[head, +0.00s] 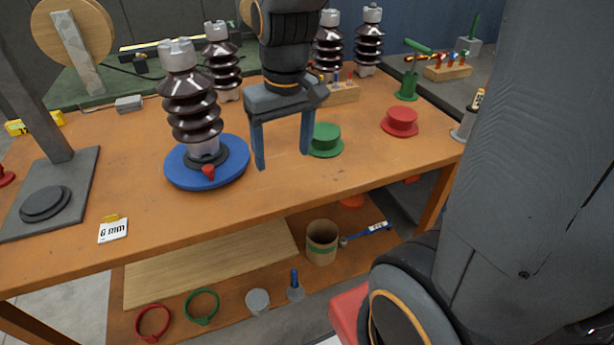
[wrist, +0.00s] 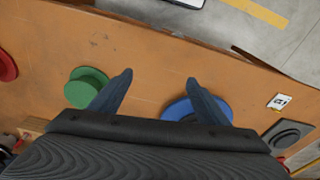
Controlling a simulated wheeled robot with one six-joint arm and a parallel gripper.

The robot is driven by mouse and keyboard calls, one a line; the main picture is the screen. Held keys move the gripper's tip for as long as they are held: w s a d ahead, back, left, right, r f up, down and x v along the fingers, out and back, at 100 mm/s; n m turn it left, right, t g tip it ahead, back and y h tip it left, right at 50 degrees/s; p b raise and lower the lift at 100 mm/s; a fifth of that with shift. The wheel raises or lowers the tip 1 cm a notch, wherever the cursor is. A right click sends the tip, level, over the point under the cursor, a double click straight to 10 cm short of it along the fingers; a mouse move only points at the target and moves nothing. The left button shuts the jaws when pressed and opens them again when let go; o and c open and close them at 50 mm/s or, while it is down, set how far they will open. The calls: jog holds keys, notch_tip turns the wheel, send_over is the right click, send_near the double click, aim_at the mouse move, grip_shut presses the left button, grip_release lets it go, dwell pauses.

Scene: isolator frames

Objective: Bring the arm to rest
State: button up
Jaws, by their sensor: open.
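My gripper (head: 283,150) hangs over the orange-brown bench top (head: 120,185) in the head view, with its two blue-grey fingers spread wide and nothing between them. In that view it is between the blue disc (head: 212,181) on its left and the green flanged piece (head: 326,138) on its right. In the wrist view my gripper's fingers (wrist: 160,100) also stand apart over bare bench. The green piece (wrist: 86,87) shows by the left finger, and the blue disc (wrist: 181,108) is partly hidden behind the right finger.
A dark ribbed insulator (head: 190,105) stands on the blue disc; several similar ones stand behind. A red flanged piece (head: 400,121) sits to the right. A grey stand (head: 50,200) occupies the left. A lower shelf (head: 215,265) holds rings and cups. The bench's front middle is clear.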

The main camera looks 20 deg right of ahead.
jog(key=shift+m+g, duration=0.5)
jog(key=shift+m, duration=0.1)
jog(key=s+f, duration=0.2)
jog(key=s+d+f, duration=0.1)
jog(key=s+f, duration=0.1)
jog(key=s+d+f, duration=0.1)
jog(key=s+f, duration=0.1)
jog(key=s, duration=0.1)
jog(key=shift+s+d+f, duration=0.1)
dwell(0.3)
